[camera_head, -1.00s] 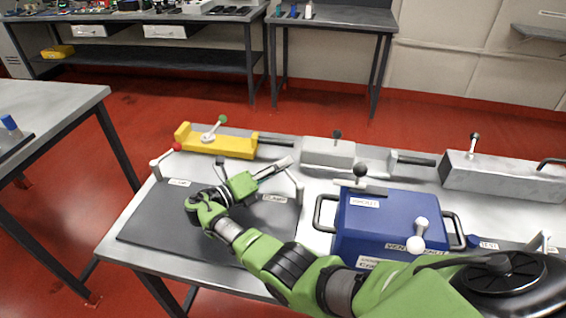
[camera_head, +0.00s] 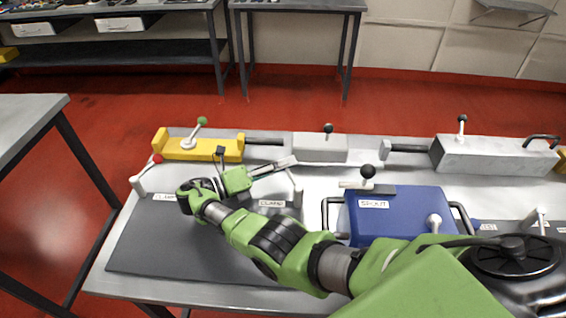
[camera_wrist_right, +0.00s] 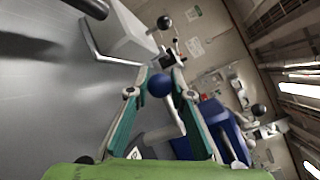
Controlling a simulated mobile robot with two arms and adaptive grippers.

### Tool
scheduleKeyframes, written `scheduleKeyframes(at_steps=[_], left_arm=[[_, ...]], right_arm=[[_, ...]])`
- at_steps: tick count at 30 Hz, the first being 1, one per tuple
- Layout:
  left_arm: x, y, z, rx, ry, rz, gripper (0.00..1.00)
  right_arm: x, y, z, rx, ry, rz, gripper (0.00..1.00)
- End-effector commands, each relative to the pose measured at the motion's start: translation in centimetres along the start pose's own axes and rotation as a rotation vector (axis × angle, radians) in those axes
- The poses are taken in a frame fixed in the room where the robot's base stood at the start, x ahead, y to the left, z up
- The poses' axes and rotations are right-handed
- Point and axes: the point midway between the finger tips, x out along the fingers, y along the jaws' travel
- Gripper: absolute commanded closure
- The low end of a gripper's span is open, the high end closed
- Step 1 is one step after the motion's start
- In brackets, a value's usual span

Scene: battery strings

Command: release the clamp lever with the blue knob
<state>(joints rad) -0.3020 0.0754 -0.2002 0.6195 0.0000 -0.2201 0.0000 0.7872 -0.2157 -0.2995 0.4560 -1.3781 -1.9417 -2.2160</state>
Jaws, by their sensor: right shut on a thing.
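My right gripper (camera_head: 291,162) reaches across the bench to the white clamp lever (camera_head: 296,187) behind the dark mat, near a CLAMP label (camera_head: 271,203). The lever's top is hidden by the fingers in the head view. In the right wrist view, the blue knob (camera_wrist_right: 158,86) sits between the two teal-sided fingers (camera_wrist_right: 160,72), with its pale lever shaft beside it. The right gripper is shut on the knob. My left gripper is not in view.
A second lever with a red knob (camera_head: 157,159) stands at the mat's left end. A yellow block (camera_head: 210,150) with a green-knobbed lever is behind. A blue case (camera_head: 398,215) stands to the right. The dark mat (camera_head: 165,245) is bare.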

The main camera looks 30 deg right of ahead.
Motion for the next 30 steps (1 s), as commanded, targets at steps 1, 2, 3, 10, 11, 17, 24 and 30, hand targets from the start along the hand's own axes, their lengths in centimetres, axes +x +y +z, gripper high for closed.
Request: scheduleKeyframes(at_steps=[1, 2, 3, 10, 11, 17, 24, 30], left_arm=[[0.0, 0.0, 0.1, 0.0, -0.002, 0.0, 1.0], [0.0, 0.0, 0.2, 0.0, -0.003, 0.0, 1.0], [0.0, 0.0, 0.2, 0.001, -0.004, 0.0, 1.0], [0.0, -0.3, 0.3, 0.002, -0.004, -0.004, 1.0], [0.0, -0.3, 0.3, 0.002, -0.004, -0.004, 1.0], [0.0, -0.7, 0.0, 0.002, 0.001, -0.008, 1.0], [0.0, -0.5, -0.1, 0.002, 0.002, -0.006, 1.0], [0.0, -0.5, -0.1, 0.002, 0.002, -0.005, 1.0]], right_arm=[[0.4, -0.1, 0.2, 0.004, 0.001, -0.006, 1.0], [0.4, -0.1, 0.2, 0.004, 0.001, -0.007, 1.0], [0.4, -0.1, 0.2, 0.005, 0.001, -0.007, 1.0], [0.3, -0.1, 0.1, 0.003, 0.001, -0.005, 0.62], [0.3, -0.1, 0.1, 0.003, 0.001, -0.005, 0.62], [0.2, -0.1, 0.1, 0.002, 0.001, -0.004, 0.62], [0.3, -1.2, 0.8, 0.005, 0.002, -0.004, 0.62], [0.4, -3.5, 2.5, 0.011, 0.001, -0.006, 0.62]])
